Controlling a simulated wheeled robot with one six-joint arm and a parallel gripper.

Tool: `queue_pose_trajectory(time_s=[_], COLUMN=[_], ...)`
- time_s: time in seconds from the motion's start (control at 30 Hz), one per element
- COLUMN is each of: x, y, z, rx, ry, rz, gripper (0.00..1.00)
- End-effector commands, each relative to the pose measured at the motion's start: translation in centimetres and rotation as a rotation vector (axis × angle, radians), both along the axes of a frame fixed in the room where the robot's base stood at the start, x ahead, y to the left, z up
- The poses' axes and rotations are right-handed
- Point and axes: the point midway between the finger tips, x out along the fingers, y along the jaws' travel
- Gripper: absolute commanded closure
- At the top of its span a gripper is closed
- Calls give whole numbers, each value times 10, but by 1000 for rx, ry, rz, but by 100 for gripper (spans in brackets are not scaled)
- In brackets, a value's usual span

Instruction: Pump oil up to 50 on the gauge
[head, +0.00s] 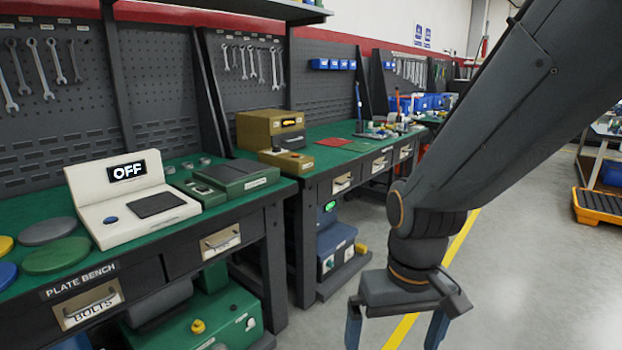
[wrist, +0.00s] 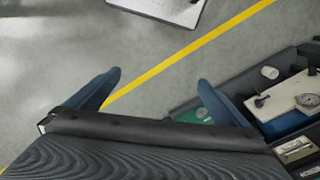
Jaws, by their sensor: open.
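My gripper (head: 396,335) hangs over the floor at the lower right of the head view, open and empty. In the wrist view its two blue fingers (wrist: 160,80) stand wide apart with bare floor between them. A round, dial-like disc (wrist: 307,101) sits on a pale block at the right of the wrist view, beyond the right finger and apart from it. A black knob or lever (wrist: 262,101) is beside it. The disc is too small to read. I cannot tell which thing is the oil pump.
The plate bench holds a white device (head: 130,200) reading OFF. A green machine (head: 230,315) with a yellow knob and a blue unit (head: 335,245) with a green display stand on low shelves. An ochre device (head: 270,130) is on the second bench.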

Motion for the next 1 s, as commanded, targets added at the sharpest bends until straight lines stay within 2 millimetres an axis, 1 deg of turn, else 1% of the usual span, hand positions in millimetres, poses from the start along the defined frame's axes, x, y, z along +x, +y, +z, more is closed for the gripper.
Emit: queue_pose_trajectory(time_s=[0.03, 0.2, 0.33, 0.5, 0.83, 0.97, 1.0], x=[-4, -11, -15, -18, -18, -18, -18], y=[-8, -32, -47, -58, -60, -60, -60], z=[18, 47, 63, 73, 73, 73, 73], rx=[-4, -16, -22, -27, -28, -28, -28], ry=[4, 11, 17, 20, 21, 21, 21], rz=[-21, -79, -116, -141, -146, -146, -146], gripper=[0, 0, 0, 0, 0, 22, 29])
